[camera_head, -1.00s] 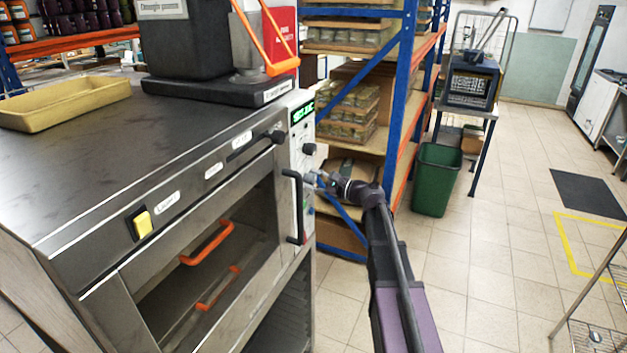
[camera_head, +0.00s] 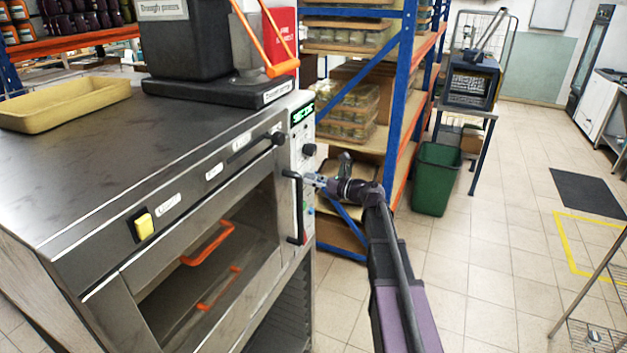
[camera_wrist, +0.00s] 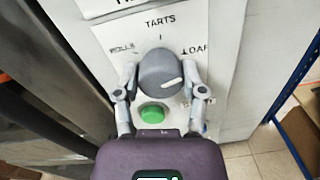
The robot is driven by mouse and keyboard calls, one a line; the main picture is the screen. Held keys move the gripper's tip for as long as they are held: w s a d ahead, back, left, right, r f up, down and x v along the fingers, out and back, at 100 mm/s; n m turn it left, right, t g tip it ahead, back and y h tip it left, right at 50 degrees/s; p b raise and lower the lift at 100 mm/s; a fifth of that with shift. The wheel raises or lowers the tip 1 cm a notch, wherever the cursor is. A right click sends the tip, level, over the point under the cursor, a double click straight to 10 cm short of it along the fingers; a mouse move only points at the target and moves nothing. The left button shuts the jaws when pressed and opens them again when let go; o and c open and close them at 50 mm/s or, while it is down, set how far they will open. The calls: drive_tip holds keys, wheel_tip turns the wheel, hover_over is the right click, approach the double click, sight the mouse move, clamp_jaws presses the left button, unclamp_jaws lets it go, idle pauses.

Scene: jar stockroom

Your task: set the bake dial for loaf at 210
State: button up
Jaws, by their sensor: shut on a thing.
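The grey round bake dial (camera_wrist: 160,72) is on the oven's white panel in the wrist view. TARTS is printed above it, a partly hidden ROLLS at upper left and LOAF at upper right. The white mark on the dial lies at its lower right. My gripper (camera_wrist: 161,86) has a finger on each side of the dial and is shut on it. In the head view my gripper (camera_head: 314,180) is at the oven's front panel, and the dial there is hidden. The oven's green display (camera_head: 302,113) is lit, its digits too small to read surely.
A green button (camera_wrist: 152,113) sits just below the dial. A black knob (camera_head: 309,150) and a dark upright handle (camera_head: 294,207) are close to my gripper. The blue-orange shelving (camera_head: 400,90) stands behind my arm, with a green bin (camera_head: 437,180) beside it. Floor at right is mostly open.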

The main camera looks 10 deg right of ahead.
drive_tip(key=shift+m, duration=1.2)
drive_tip(key=o, duration=1.2)
drive_tip(key=shift+c, duration=0.2)
drive_tip(key=v, duration=1.2)
drive_tip(key=shift+f, duration=0.1)
